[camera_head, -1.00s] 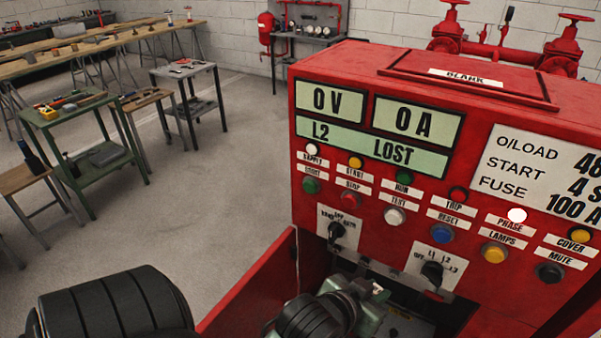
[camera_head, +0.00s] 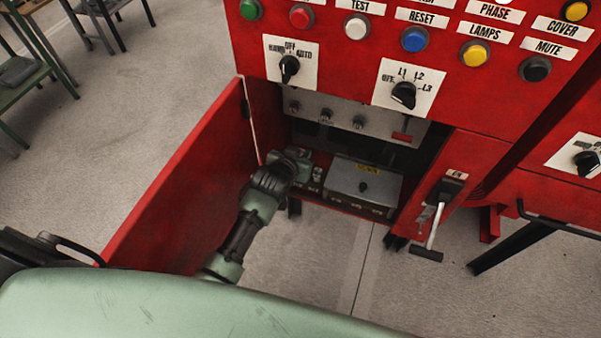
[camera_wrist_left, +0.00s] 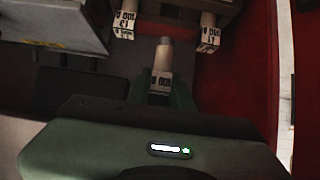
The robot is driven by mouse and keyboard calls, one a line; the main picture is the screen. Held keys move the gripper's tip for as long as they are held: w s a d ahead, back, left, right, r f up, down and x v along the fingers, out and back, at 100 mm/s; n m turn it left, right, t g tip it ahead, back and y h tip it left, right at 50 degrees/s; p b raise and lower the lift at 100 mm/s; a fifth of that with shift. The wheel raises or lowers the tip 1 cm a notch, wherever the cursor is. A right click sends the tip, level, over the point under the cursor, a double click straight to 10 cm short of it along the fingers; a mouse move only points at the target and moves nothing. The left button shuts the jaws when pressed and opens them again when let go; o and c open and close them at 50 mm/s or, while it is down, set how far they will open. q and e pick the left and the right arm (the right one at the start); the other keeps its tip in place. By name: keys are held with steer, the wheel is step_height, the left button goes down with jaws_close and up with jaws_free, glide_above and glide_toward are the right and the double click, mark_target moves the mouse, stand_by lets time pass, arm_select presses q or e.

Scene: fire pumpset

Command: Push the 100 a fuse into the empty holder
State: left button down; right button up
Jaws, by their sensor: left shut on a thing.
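My left gripper (camera_head: 302,161) reaches into the open lower compartment of the red cabinet. In the left wrist view (camera_wrist_left: 160,93) it is shut on a pale cylindrical fuse (camera_wrist_left: 163,58) with a white 100 A label, which appears upside down. Two similar labelled fuses stand beyond it, one to the left (camera_wrist_left: 125,20) and one to the right (camera_wrist_left: 208,35). The held fuse lies between them in the picture, apart from both. The empty holder cannot be made out clearly, nor whether the held fuse touches it. My right gripper is not in view.
The red door (camera_head: 185,175) stands open left of my left arm. A grey metal box (camera_head: 362,187) with a yellow label sits right of the gripper. A panel with knobs (camera_head: 345,118) is above. A lever handle (camera_head: 430,245) hangs at the cabinet's right front.

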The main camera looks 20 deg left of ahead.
arm_select(q)
step_height(320, 180, down, 6)
steer(key=shift+f+b, duration=0.15)
steer(key=shift+b, duration=0.25)
steer(key=c, duration=1.5)
jaws_free()
steer(key=shift+c, duration=0.2)
steer(key=p+v, duration=0.1)
steer(key=v, duration=1.1)
steer(key=shift+p, duration=0.4)
